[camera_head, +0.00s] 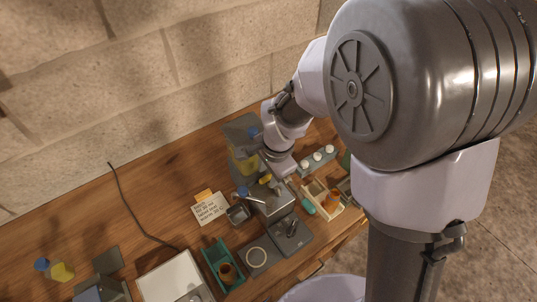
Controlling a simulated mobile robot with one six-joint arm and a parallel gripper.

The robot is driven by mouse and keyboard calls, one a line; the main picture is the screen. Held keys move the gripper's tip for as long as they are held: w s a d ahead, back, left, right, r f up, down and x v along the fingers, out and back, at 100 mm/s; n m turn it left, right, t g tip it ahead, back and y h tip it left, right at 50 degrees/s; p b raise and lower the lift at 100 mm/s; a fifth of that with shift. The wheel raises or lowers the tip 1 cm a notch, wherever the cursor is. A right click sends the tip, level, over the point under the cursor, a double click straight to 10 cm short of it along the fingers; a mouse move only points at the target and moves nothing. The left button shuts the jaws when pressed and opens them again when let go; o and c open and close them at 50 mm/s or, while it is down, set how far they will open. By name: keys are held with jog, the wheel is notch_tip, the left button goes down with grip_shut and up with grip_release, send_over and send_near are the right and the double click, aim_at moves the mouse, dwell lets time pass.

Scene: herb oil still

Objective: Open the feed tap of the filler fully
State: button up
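A grey metal machine (273,203), which looks like the filler, stands near the middle of the wooden bench. A small blue part (243,191) sticks out at its upper left; I cannot tell whether this is the feed tap. My gripper (272,181) is at the end of my arm, close above the back of the grey machine. Its fingers are too small and partly hidden to tell whether they are open or touching anything.
A written card (209,208) lies left of the machine. A teal tray (209,259) with a brown jar (227,272) is in front. A wooden box (312,190) and a grey rack with white round pieces (318,157) are at right.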

jog(key=shift+f, duration=0.35)
grip_shut()
